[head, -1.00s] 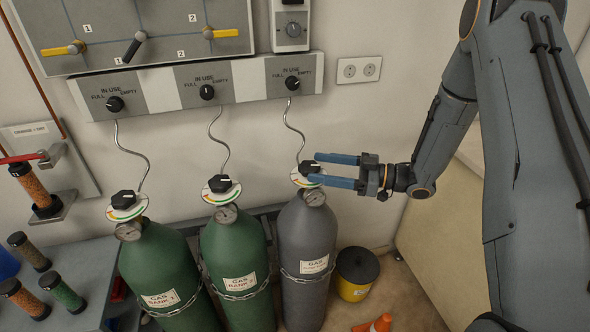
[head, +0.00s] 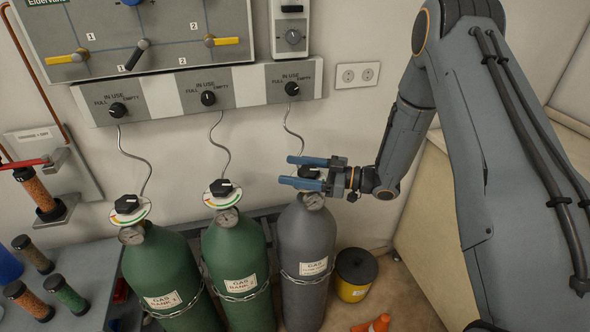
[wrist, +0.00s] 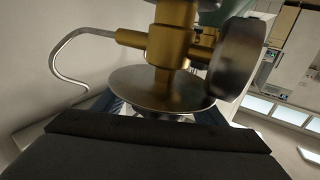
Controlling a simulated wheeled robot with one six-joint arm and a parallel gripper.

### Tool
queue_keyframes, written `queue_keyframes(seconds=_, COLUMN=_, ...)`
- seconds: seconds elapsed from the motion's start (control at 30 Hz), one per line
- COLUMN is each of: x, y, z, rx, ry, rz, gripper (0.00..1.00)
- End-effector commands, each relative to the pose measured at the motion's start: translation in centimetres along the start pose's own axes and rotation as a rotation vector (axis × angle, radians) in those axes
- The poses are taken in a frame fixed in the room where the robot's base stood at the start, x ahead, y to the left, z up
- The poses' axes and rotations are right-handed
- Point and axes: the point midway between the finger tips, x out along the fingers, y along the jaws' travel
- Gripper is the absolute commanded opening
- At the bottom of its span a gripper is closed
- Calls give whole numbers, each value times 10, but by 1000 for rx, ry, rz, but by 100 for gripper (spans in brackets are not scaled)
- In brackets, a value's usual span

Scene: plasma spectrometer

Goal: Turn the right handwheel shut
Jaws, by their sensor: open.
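The right handwheel (head: 309,172) is a black knob on top of the grey gas cylinder (head: 305,245). My gripper (head: 285,170) reaches in from the right, its two blue fingers apart on either side of the knob, tips past it. The fingers cover part of the knob and its dial; I cannot tell whether they touch it. In the wrist view, the round metal disc (wrist: 160,88) and brass valve body (wrist: 170,45) are close in front of my gripper. The knob itself is hidden there.
Two green cylinders (head: 165,270) with black handwheels (head: 126,204) stand to the left. A thin curved pipe (head: 292,125) rises from the grey cylinder to the panel (head: 200,92). A black and yellow bucket (head: 355,272) and an orange cone (head: 375,325) are on the floor.

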Motion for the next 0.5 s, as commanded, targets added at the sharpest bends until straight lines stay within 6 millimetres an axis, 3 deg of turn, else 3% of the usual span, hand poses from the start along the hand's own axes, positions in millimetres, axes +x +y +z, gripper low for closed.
queue_keyframes(seconds=0.1, x=0, y=0, z=0, rx=0, ry=0, rz=0, gripper=63)
queue_keyframes(seconds=0.33, x=0, y=0, z=0, rx=0, ry=0, rz=1, gripper=24)
queue_keyframes(seconds=0.5, x=-1, y=0, z=0, rx=1, ry=0, rz=7, gripper=23)
